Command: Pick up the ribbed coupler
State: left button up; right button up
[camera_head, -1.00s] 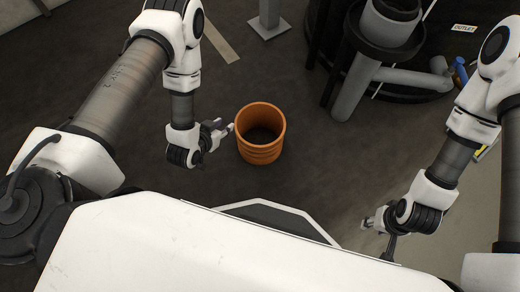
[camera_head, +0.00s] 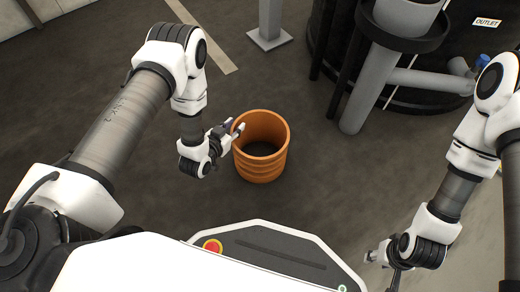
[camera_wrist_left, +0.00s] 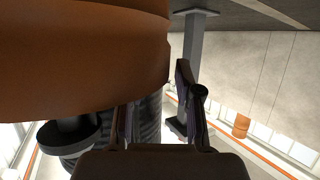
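The ribbed coupler (camera_head: 262,168) is an orange, open-topped ribbed cylinder standing upright on the dark floor in the head view. In the left wrist view its orange wall (camera_wrist_left: 80,60) fills the upper left, very close. My left gripper (camera_head: 238,131) is at the coupler's left rim, its fingertips overlapping the rim in the picture. In the wrist view the left gripper's fingers (camera_wrist_left: 158,112) are apart. The coupler hides part of one finger, and I cannot tell whether they touch. My right gripper (camera_head: 374,256) is low at the right, away from the coupler; its finger opening is unclear.
A grey post on a square foot (camera_head: 269,38) stands behind the coupler. A large dark tank with grey pipes (camera_head: 365,85) and an outlet label (camera_head: 487,22) is at the upper right. The floor around the coupler is clear.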

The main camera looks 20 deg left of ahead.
pick_arm(q)
grip_shut()
jog(key=shift+r, duration=0.15)
